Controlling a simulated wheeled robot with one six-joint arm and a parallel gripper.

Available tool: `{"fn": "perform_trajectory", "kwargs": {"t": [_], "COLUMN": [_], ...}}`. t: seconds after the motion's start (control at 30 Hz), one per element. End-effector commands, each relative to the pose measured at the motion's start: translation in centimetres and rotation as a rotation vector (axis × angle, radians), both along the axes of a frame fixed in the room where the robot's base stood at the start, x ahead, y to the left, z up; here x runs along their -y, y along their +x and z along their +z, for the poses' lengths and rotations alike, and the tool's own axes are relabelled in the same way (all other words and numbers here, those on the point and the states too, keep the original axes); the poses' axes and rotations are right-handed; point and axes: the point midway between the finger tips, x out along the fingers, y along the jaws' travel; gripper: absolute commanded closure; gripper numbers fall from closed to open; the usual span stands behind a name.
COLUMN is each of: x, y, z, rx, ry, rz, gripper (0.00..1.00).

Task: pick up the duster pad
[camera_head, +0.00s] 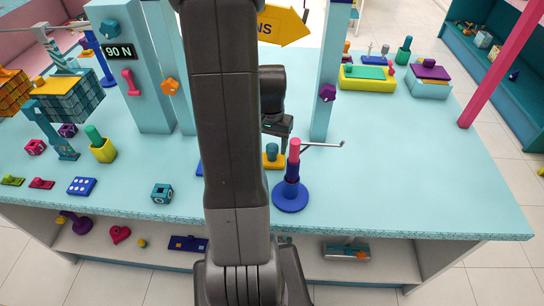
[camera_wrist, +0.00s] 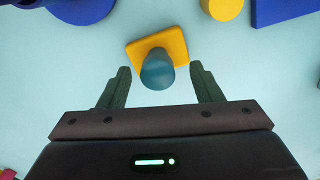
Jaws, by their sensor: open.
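The duster pad, a yellow square base with a teal cylindrical knob, sits on the light blue table. It shows in the head view (camera_head: 273,158) and in the wrist view (camera_wrist: 157,65). My gripper (camera_wrist: 159,72) is open, with one dark finger to each side of the knob in the picture. In the head view my gripper (camera_head: 284,143) is just above and beside the pad, partly hidden by my arm. I cannot tell whether the fingers reach down to the knob's height.
A blue stand with a pink top and a thin side rod (camera_head: 291,196) is close in front of the pad. A blue pillar (camera_head: 328,80) rises behind at right.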

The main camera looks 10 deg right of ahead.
Motion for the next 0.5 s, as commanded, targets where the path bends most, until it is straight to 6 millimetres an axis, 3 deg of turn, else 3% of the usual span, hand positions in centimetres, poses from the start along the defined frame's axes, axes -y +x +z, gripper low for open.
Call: {"fn": "perform_trajectory", "kwargs": {"t": [0.23, 0.5], "x": [0.3, 0.3], "y": [-0.1, 0.0], "z": [-2.9, -3.6], "rx": [-0.003, 0.001], "ry": [0.001, -0.001], "rz": [-0.001, 0.000], "gripper": [0.41, 0.41]}}
